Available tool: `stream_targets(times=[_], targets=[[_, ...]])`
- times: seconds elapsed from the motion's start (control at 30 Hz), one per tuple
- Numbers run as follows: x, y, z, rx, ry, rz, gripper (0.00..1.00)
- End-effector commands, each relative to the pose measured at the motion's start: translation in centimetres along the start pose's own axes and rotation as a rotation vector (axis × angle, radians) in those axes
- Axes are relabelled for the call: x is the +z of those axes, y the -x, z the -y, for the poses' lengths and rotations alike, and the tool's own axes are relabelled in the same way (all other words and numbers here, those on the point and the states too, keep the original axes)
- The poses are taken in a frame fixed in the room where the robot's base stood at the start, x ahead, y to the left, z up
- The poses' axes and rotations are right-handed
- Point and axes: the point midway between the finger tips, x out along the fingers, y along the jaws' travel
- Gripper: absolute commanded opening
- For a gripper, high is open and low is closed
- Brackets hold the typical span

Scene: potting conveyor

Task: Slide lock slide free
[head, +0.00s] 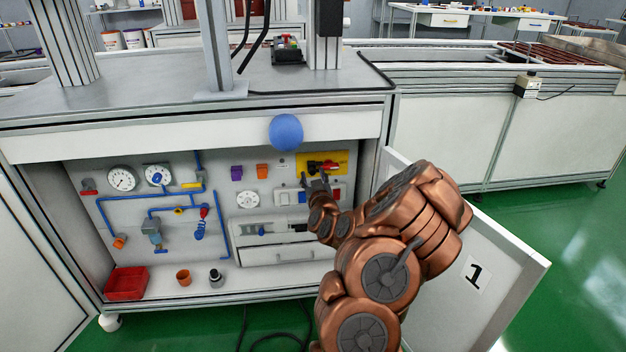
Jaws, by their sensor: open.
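My gripper (316,182) is open and empty, with its two fingers pointing up at the back panel inside the open cabinet. A yellow plate (304,160) with a red handle (328,168) and a dark part on it is just above the fingertips. I cannot tell whether the fingers touch it. Below and left of the gripper, a pale unit (249,230) carries a small dark and metallic bar (270,230), which may be the slide lock; its position is too small to tell. My wrist hides part of this area.
An open cabinet door (500,278) marked 1 stands at right, close to my arm. A blue ball (286,132) appears before the cabinet's top edge. Gauges and blue pipes fill the left panel. A red tray (126,284) and an orange cup (183,277) stand on the cabinet floor.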

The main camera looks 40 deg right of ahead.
Motion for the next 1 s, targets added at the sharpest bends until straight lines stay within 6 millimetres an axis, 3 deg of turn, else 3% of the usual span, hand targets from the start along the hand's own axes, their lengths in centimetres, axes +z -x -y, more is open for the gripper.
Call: stream_targets(times=[0.4, 0.83, 1.0], targets=[[-0.03, -0.40, -0.04, 0.001, 0.000, -0.001, 0.46], [-0.02, -0.39, -0.04, 0.001, 0.000, -0.001, 0.01], [-0.02, -0.39, -0.03, 0.001, 0.000, -0.001, 0.00]])
